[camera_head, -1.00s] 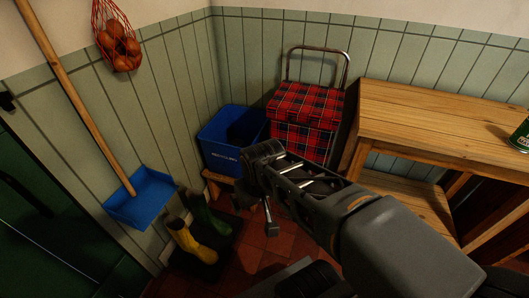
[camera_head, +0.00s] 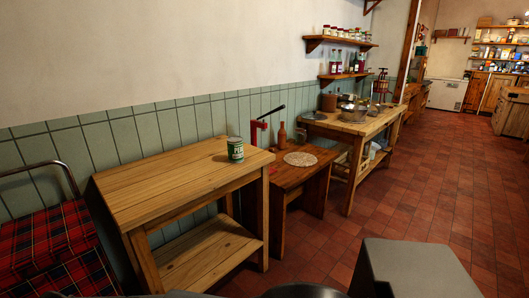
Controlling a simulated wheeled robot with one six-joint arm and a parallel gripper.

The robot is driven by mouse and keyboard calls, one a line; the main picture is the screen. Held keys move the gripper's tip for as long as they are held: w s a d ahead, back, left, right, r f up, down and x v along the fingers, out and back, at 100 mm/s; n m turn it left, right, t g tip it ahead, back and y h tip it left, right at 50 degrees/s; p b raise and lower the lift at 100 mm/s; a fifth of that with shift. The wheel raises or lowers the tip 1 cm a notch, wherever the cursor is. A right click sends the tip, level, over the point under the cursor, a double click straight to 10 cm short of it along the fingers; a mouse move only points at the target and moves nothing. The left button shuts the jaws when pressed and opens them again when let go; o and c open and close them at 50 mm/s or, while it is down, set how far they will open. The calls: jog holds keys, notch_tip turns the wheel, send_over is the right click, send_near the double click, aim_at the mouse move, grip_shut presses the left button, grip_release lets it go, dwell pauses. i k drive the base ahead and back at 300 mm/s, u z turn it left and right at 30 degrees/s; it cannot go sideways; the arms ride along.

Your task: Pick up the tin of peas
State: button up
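The tin of peas (camera_head: 235,150) is a green can with a pale label and a metal top. It stands upright near the right end of the pine shelf unit's top (camera_head: 165,182). Nothing touches it. A grey part of my arm shows at the bottom right of the head view, well apart from the tin. My gripper is out of view.
A tartan trolley (camera_head: 45,240) stands left of the pine unit. Right of it are a low wooden bench (camera_head: 290,178) with a round woven mat (camera_head: 299,159) and a red press (camera_head: 257,132), then a longer table (camera_head: 345,122) with bowls. Tiled floor (camera_head: 430,200) is clear to the right.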

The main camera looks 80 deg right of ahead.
aim_at(236, 147)
jog(key=z, duration=3.5)
jog(key=i, duration=1.9)
jog(key=u, duration=2.8)
